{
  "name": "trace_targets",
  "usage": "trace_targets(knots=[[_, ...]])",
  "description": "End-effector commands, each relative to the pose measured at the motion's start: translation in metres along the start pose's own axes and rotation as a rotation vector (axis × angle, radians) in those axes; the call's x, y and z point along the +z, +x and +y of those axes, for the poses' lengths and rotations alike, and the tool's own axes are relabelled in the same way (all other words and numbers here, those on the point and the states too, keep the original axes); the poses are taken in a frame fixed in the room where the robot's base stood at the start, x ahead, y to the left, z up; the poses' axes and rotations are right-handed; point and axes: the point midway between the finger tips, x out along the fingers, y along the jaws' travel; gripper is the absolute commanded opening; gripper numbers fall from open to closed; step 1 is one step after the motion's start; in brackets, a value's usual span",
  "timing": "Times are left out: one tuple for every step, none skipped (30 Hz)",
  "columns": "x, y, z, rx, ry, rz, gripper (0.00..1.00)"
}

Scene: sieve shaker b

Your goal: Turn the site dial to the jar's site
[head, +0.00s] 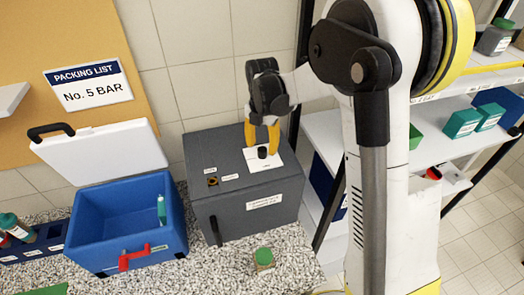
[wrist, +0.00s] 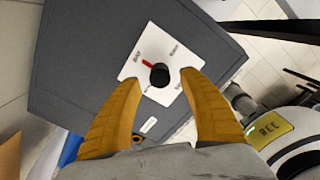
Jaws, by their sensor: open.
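The site dial is a round black knob (head: 262,152) on a white plate on top of a dark grey box (head: 215,155). In the wrist view the dial (wrist: 160,76) has a red pointer aimed up and left, at one of several small printed labels around it. The label words are too small to read surely. My gripper (wrist: 161,80) is open, its yellow fingers either side of the dial, with gaps showing. A jar with a green lid (head: 263,259) stands on the counter before the box; its label cannot be read.
An open blue cooler (head: 105,250) with a red latch and raised white lid stands left of the box. A rack (head: 45,243) with jars is at far left. Shelves (head: 445,110) with boxes stand at the right.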

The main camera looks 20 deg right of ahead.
Motion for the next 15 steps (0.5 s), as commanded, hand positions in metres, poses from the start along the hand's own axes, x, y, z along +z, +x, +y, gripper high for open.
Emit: trace_targets(knots=[[0.000, 0.009, 0.000, 0.000, 0.000, 0.000, 0.50], [0.000, 0.013, 0.000, 0.000, 0.000, 0.000, 0.50], [0.000, 0.018, 0.000, 0.000, 0.000, 0.000, 0.50], [0.000, 0.022, 0.000, 0.000, 0.000, 0.000, 0.50], [0.000, 0.025, 0.000, 0.000, 0.001, 0.000, 0.50], [0.000, 0.029, 0.000, 0.000, 0.001, 0.000, 0.50], [0.000, 0.031, 0.000, 0.000, 0.001, 0.000, 0.50], [0.000, 0.032, 0.000, 0.000, 0.001, 0.000, 0.50], [0.000, 0.034, 0.000, 0.000, 0.001, 0.000, 0.50], [0.000, 0.034, 0.000, 0.000, 0.001, 0.000, 0.50], [0.000, 0.035, 0.000, 0.000, 0.001, 0.000, 0.50], [0.000, 0.035, 0.000, 0.000, 0.001, 0.000, 0.50], [0.000, 0.035, 0.000, 0.000, 0.001, 0.000, 0.50], [0.000, 0.035, 0.000, 0.000, 0.001, 0.000, 0.50], [0.000, 0.035, 0.000, 0.000, 0.001, 0.000, 0.50]])
